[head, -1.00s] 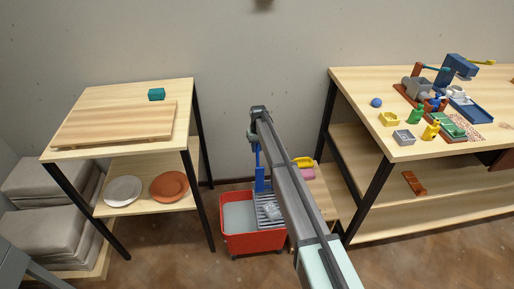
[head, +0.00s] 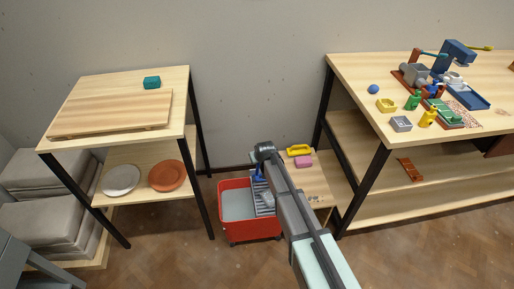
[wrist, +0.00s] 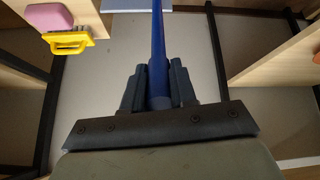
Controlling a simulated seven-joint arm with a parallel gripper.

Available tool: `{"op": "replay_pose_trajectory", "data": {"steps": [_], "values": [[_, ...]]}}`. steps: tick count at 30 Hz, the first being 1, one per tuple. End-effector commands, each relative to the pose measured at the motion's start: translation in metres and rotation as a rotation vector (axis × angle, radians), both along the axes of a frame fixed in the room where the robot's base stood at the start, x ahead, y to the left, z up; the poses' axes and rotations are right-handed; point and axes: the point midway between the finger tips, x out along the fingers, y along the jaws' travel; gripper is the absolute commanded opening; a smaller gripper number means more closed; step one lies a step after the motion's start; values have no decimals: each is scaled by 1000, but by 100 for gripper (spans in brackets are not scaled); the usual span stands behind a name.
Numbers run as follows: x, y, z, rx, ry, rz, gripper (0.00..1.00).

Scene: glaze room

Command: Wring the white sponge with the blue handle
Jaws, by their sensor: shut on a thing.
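My gripper (wrist: 158,85) is shut on a blue handle (wrist: 157,45) in the wrist view. My arm hides part of this area.
A low wooden stand (head: 316,182) beside the bucket holds a yellow handled tool (head: 299,149) and a pink block (head: 304,161). A shelf with plates (head: 122,179) is at left. A workbench (head: 350,75) with small items is at right. Floor in front is clear.

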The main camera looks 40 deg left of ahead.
Motion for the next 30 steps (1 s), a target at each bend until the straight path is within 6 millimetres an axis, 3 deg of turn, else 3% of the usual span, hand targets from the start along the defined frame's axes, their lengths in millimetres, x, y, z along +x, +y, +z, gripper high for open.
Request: {"op": "replay_pose_trajectory", "data": {"steps": [3,12,30], "values": [[-18,-18,-7,52,-51,1,0],[-38,-37,-24,155,-154,1,0],[-48,-47,-36,215,-213,1,0]]}}
